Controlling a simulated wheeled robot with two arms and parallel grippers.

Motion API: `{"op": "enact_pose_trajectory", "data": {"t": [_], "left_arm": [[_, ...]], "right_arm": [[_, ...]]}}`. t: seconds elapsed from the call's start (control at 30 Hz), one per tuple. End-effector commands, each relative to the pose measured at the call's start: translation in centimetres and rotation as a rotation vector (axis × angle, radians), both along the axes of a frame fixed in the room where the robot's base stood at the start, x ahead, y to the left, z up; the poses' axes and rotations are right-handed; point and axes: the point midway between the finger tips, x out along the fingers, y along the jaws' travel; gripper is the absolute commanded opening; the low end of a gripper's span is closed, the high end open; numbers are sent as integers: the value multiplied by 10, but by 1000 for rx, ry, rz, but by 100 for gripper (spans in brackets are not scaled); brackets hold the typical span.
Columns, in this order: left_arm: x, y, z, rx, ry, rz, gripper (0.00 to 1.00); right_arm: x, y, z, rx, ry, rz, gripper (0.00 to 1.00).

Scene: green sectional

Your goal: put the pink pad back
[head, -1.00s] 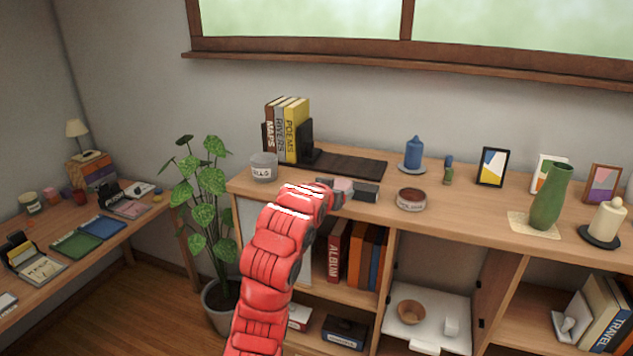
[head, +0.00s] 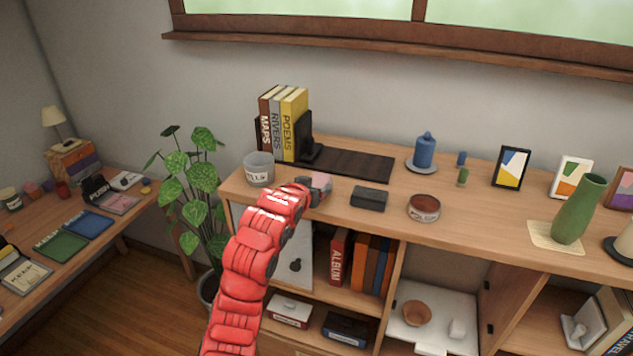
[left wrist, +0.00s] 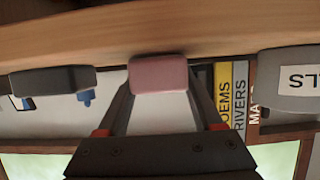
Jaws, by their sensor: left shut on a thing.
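The pink pad (head: 321,180) is a small block with rounded edges. It is at the left part of the wooden shelf top (head: 400,205), between the grey cup and the dark box. My left gripper (head: 312,188) is shut on the pink pad. In the left wrist view the pad (left wrist: 158,73) sits between the two fingertips, against the wooden surface behind it. I cannot tell whether it touches the shelf top. My right gripper is not in view.
A grey lettered cup (head: 258,169) stands left of the gripper, a dark box (head: 369,197) and a round tin (head: 424,207) right. A plant (head: 195,180) stands left of the shelf.

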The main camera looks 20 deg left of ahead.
Motion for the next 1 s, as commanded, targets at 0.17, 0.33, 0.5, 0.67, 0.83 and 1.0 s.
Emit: {"op": "enact_pose_trajectory", "data": {"t": [0.17, 0.33, 0.5, 0.67, 0.83, 1.0], "left_arm": [[0, 0, 0, 0, -2, 0, 6], [0, 0, 0, 0, -2, 1, 96], [0, 0, 0, 0, -2, 1, 98], [-1, 1, 0, 0, -3, 1, 98], [-13, 2, 4, 1, -4, 2, 98], [-39, 3, 15, 1, -8, 1, 98]], "right_arm": [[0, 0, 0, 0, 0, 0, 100], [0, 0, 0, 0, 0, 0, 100], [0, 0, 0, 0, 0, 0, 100], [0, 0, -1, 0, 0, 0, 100], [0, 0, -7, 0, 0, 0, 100], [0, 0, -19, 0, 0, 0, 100]]}}
